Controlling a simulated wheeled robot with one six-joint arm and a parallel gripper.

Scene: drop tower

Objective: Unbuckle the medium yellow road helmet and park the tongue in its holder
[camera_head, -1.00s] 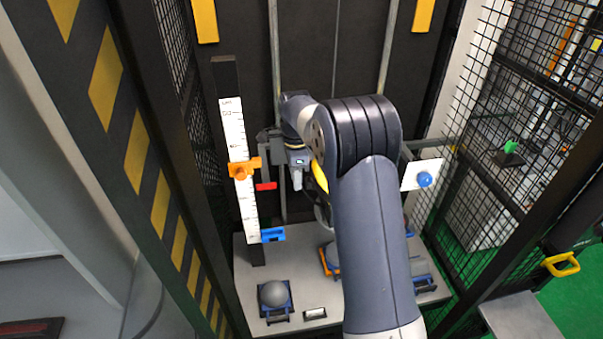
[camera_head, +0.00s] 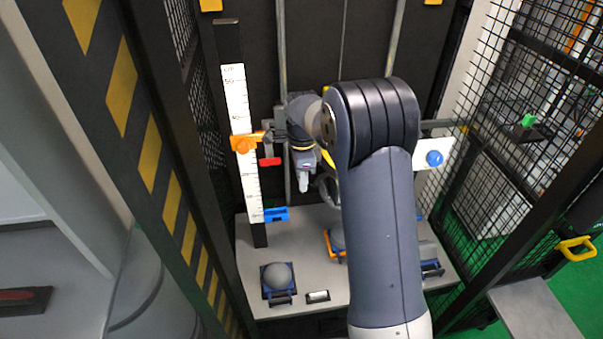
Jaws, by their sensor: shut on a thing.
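The medium yellow road helmet is almost wholly hidden behind my arm. Only a yellow sliver (camera_head: 327,158) shows beside the elbow, and I cannot tell for sure that it is the helmet. A grey ring-like part (camera_head: 330,188) shows just below it. My gripper (camera_head: 304,186) points down left of the elbow, in front of the dark tower back. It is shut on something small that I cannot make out. The buckle, its tongue and the tongue holder cannot be told apart at this size.
A white scale (camera_head: 240,130) with an orange slider (camera_head: 245,143), a red handle (camera_head: 270,161) and a blue block (camera_head: 275,214) stands left. A grey dome (camera_head: 280,276) sits on the base plate (camera_head: 250,240). A blue knob (camera_head: 434,158) is right. Mesh guards flank the tower.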

